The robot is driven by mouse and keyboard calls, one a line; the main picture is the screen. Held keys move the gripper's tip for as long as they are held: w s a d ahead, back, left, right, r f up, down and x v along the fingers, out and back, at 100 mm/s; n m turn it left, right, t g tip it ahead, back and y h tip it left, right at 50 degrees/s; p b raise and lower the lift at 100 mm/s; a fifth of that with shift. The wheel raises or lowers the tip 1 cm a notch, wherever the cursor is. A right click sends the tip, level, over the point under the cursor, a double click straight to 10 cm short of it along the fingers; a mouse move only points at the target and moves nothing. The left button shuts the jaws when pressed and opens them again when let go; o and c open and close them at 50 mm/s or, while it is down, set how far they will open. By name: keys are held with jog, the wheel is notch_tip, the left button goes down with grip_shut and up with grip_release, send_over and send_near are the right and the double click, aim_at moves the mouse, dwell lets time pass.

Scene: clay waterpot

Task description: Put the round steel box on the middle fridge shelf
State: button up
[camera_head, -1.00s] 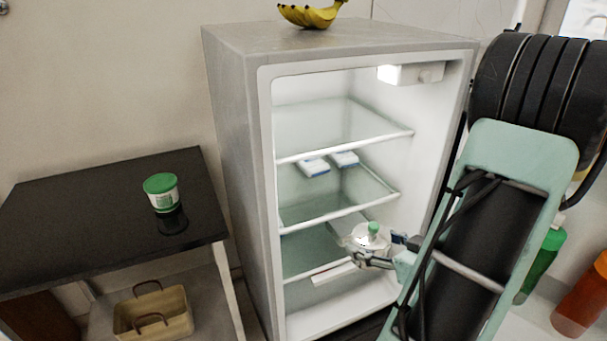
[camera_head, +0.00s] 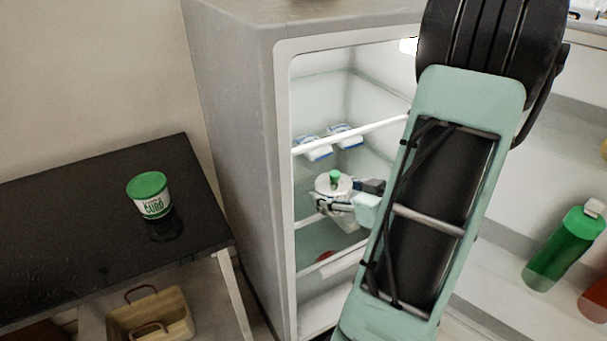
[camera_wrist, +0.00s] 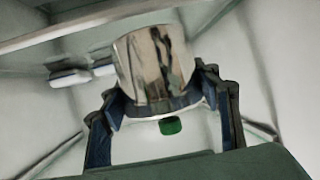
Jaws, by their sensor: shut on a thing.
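The round steel box (camera_head: 333,186) is a shiny cylinder with a green knob. My gripper (camera_head: 345,203) is shut on it inside the open fridge (camera_head: 232,120). It appears upright in the head view, between the upper shelf (camera_head: 350,135) and the middle shelf, in front of the middle shelf's rail (camera_head: 310,219). I cannot tell whether it touches the shelf. In the wrist view the steel box (camera_wrist: 155,62) is between the two fingers of my gripper (camera_wrist: 165,98). My arm hides the right part of the shelves.
Blue-and-white packs (camera_head: 318,148) lie toward the back of the fridge. The fridge door on the right holds a green bottle (camera_head: 566,245) and a red one (camera_head: 597,300). A dark table (camera_head: 70,220) on the left bears a green-lidded tub (camera_head: 150,195); a basket (camera_head: 150,318) is below.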

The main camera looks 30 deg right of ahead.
jog(key=w, duration=0.4)
jog(key=w+b, duration=0.1)
jog(key=w, duration=0.3)
jog(key=w+a+b, duration=0.1)
jog(key=w, duration=0.3)
jog(key=shift+a, duration=0.1)
jog(key=shift+w+f+b, duration=0.2)
jog(key=shift+f+b, duration=0.3)
jog(key=shift+f, duration=0.4)
jog(key=shift+w+f+b, duration=0.2)
jog(key=shift+f+b, duration=0.25)
jog(key=shift+f, duration=0.4)
jog(key=shift+f, duration=0.2)
jog(key=o, duration=1.3)
jog(key=shift+c, duration=0.2)
